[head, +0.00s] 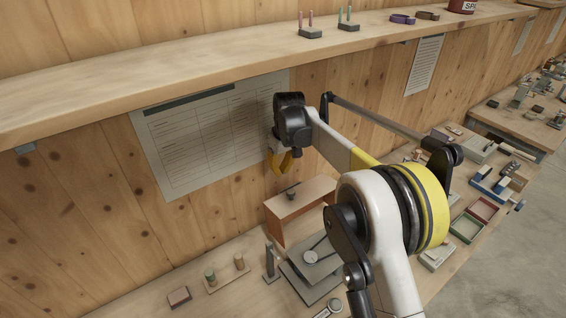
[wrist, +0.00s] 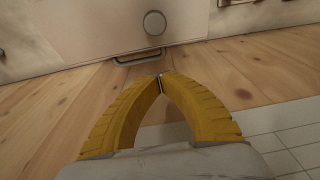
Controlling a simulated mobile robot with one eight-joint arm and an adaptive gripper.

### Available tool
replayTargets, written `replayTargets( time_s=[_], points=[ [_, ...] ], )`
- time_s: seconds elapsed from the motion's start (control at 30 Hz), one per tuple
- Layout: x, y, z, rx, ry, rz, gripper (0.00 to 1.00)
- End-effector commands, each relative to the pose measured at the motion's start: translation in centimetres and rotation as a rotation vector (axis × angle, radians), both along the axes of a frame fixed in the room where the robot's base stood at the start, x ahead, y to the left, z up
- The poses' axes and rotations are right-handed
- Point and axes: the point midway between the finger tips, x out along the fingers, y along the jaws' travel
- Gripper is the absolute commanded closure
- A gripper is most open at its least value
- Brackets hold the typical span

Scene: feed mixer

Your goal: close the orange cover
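An orange-brown box-like piece (head: 312,192) stands on the bench against the wall in the head view, with a small dark knob (head: 290,194) on top. It looks like the orange cover; how far open it is I cannot tell. My gripper (head: 281,165) is above it, close to the wall and apart from it. In the wrist view the yellow fingers (wrist: 160,79) meet at their tips with nothing between them. Beyond them is a pale pinkish panel (wrist: 100,30) with a round grey knob (wrist: 154,22) and a dark handle (wrist: 138,59), perhaps the same piece.
A printed sheet (head: 185,155) hangs on the wooden wall behind my gripper. A long shelf (head: 170,75) runs above. A grey device (head: 312,268), a small block (head: 179,296) and a pegged board (head: 228,275) sit on the bench. Trays (head: 467,229) lie right of my arm.

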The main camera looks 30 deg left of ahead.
Motion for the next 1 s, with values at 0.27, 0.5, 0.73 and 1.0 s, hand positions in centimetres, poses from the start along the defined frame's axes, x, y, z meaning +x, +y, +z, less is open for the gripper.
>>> replayTargets(
  time_s=[0.27,0.5,0.73,1.0],
  points=[
    [-0.2,-0.5,-3.8,0.0,0.0,-0.001,1.0],
    [-1.3,-2.6,-3.5,0.0,0.0,0.0,1.0],
    [-1.5,-2.9,-3.4,0.0,0.0,0.0,1.0],
    [-1.5,-3.0,-3.4,0.005,-0.003,0.0,1.0]
  ],
)
